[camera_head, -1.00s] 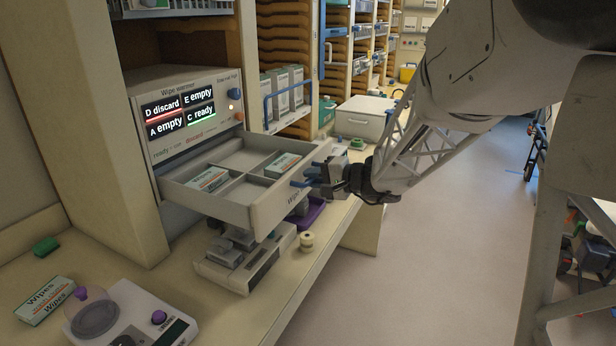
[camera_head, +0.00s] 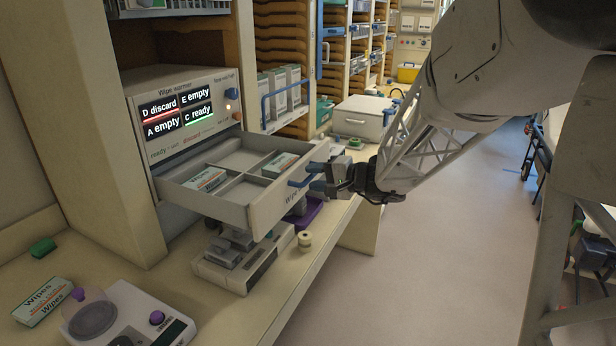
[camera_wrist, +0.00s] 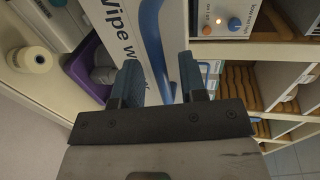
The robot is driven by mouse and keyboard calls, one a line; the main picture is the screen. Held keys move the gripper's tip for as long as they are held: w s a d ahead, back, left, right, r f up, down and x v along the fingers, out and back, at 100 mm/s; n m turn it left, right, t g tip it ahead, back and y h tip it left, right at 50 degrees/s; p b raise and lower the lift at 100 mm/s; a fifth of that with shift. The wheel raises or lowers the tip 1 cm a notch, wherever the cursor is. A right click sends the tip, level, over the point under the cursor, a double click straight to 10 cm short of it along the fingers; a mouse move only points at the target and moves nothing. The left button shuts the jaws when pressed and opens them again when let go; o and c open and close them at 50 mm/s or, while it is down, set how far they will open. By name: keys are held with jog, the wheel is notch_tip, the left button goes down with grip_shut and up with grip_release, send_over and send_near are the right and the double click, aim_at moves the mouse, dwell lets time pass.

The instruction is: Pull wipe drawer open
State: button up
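The wipe drawer (camera_head: 262,208) stands pulled out from the wipe warmer (camera_head: 160,90). Wipe packs lie in two of its compartments, one near left (camera_head: 206,180) and one far right (camera_head: 279,165); the other compartments look empty. A blue loop handle (camera_head: 299,183) is on the drawer front. My gripper (camera_head: 316,177) is at this handle, with its fingers apart. In the wrist view, the handle (camera_wrist: 152,40) runs between the spread fingers of my gripper (camera_wrist: 158,82), with gaps showing beside it. Contact with the handle is not visible.
Below the drawer on the counter are a grey tray unit (camera_head: 238,265), a cream roll (camera_head: 304,240) and a purple bin (camera_head: 310,213). A wipes box (camera_head: 42,301) and a scale (camera_head: 130,318) are at front left.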

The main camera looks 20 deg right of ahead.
jog(key=v, duration=0.6)
jog(key=shift+s+d, duration=0.15)
dwell(0.4)
jog(key=s+a+f+n+g+h, duration=0.15)
jog(key=s+a+n+g, duration=0.4)
jog(key=s+a, duration=0.7)
jog(key=s+n+g+h, duration=0.3)
jog(key=s+h, duration=0.6)
jog(key=s, duration=0.7)
jog(key=shift+f+h, duration=0.3)
jog(key=shift+h, duration=0.05)
